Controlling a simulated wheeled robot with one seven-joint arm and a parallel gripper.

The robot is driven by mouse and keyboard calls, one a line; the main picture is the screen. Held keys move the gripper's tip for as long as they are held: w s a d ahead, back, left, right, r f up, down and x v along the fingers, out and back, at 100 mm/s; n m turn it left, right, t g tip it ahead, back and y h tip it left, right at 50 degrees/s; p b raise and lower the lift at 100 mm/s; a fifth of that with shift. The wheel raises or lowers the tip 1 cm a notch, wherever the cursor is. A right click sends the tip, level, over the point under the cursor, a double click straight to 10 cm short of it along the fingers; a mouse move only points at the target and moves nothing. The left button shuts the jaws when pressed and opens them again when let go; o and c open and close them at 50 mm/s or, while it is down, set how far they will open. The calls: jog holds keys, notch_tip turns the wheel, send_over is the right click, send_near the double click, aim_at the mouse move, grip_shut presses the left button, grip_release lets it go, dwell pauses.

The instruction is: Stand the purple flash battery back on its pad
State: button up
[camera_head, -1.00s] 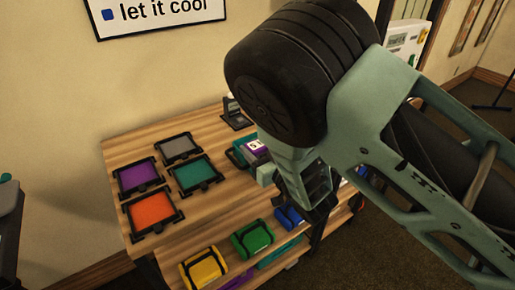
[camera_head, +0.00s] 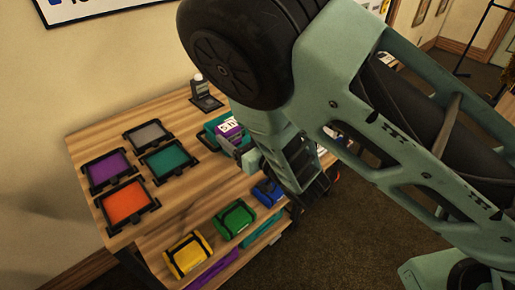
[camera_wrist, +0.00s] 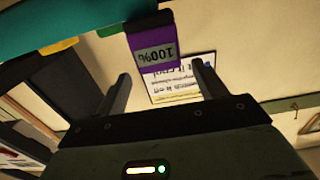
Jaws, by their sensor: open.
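The purple flash battery (camera_head: 228,129) has a white label and stands at a teal holder (camera_head: 212,131) on the tabletop. In the wrist view the battery (camera_wrist: 155,50) shows a "100%" label, upside down, beside the teal surface (camera_wrist: 60,22); where it rests is unclear. My gripper (camera_head: 245,156) is beside the battery in the head view, partly hidden by my arm. In the wrist view my gripper (camera_wrist: 162,74) is open, with the battery ahead of the gap between its fingers, not gripped. The purple pad (camera_head: 108,170), in a black frame, is empty at the table's left.
Grey (camera_head: 147,134), teal (camera_head: 168,160) and orange (camera_head: 124,205) pads surround the purple one. A small black stand (camera_head: 206,98) is at the back. My arm hides the table's right side.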

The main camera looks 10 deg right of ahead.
jog(key=b+v, duration=0.1)
jog(key=v, duration=0.6)
jog(key=shift+d, duration=0.15)
